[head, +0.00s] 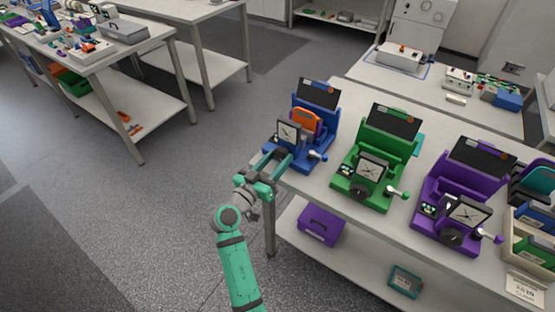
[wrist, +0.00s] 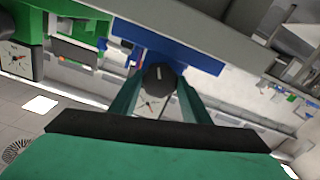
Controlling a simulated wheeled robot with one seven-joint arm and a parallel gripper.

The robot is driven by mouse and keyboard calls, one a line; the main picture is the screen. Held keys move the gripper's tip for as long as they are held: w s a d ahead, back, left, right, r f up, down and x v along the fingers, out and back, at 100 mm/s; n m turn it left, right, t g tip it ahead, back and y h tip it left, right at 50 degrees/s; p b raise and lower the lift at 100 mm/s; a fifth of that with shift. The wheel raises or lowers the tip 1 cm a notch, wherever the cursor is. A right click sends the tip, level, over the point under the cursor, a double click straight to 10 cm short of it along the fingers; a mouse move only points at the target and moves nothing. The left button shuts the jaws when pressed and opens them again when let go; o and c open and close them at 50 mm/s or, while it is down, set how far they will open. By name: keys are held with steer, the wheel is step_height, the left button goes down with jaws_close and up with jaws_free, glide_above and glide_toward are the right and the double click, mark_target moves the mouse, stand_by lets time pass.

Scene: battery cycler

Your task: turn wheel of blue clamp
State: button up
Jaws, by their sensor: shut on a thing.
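The blue clamp (head: 325,140) stands at the left end of the workbench, with a dark screen on top, a dial gauge and an orange piece in it. Its dark round wheel (wrist: 158,76), with a light mark on its face, shows in the wrist view. My gripper (head: 277,160) is at the front of the blue clamp, low beside the gauge. In the wrist view my gripper (wrist: 158,92) has its two teal fingers on either side of the wheel, shut on it. In the head view the fingers mostly hide the wheel.
A green clamp (head: 390,128) and a purple clamp (head: 478,165) stand to the right on the same workbench (head: 317,188). A purple box (head: 320,225) is on its lower shelf. Coloured bins (head: 530,225) stand at the right end. The floor to the left is clear.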

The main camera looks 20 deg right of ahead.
steer(key=shift+f+m, duration=0.1)
steer(key=shift+m, duration=1.6)
steer(key=o, duration=1)
steer(key=shift+o, duration=0.2)
steer(key=v, duration=1.1)
steer(key=shift+d, duration=0.1)
